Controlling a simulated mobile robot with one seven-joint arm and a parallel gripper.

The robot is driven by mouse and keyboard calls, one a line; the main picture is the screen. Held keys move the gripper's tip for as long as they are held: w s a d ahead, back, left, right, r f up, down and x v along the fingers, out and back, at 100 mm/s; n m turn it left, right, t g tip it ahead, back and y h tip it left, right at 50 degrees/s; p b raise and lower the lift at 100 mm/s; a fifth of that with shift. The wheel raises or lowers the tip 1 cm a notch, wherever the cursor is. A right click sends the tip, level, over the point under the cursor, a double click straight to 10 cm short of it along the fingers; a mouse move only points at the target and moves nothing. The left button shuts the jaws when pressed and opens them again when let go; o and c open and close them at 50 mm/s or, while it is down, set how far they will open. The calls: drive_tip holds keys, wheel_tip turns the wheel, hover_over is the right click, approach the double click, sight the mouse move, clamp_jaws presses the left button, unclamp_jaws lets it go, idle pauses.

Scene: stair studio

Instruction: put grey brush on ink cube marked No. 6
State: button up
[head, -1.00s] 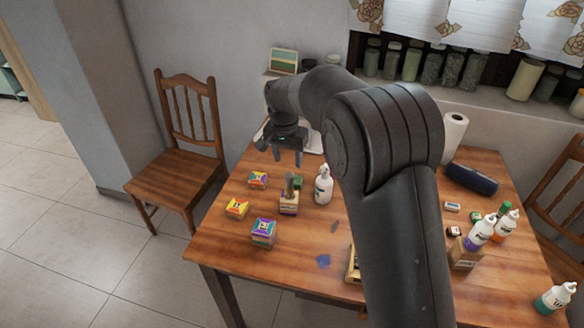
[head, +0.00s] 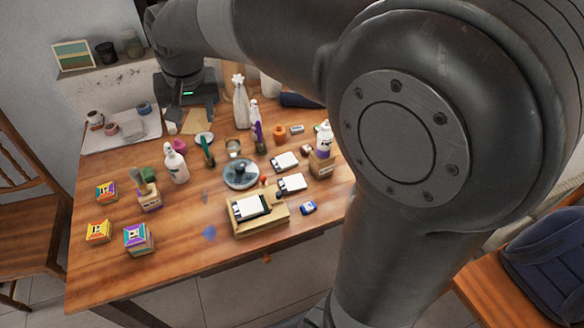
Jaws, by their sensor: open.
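Three colourful ink cubes stand at the table's left: a back cube (head: 107,192), a yellow-topped cube (head: 98,231) and a purple, teal and orange cube (head: 139,238). Their marks are too small to read, so I cannot tell which is No. 6. A greyish brush-like thing (head: 139,181) stands upright at a small box (head: 150,202) behind the cubes; I cannot be sure it is the grey brush. My gripper (head: 186,104) is open over the table's back, right of the cubes and apart from them. Its fingertips are hard to make out.
A white bottle (head: 176,165) stands beside the small box. A round dark dish (head: 241,174), a wooden box with a white pad (head: 250,207) and several bottles fill the middle. A sheet with small pots (head: 120,130) lies back left. My arm hides the right side.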

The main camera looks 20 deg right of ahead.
drive_tip(key=s+d+t, duration=0.1)
drive_tip(key=s+d, duration=0.5)
drive_tip(key=s, duration=0.4)
drive_tip(key=s+d+f+n+t, duration=0.1)
drive_tip(key=s+d, duration=0.6)
drive_tip(key=s, duration=0.3)
drive_tip(key=shift+s+d+f+h, duration=0.15)
drive_tip(key=shift+s+d+h, duration=0.15)
drive_tip(key=shift+s+h, duration=0.1)
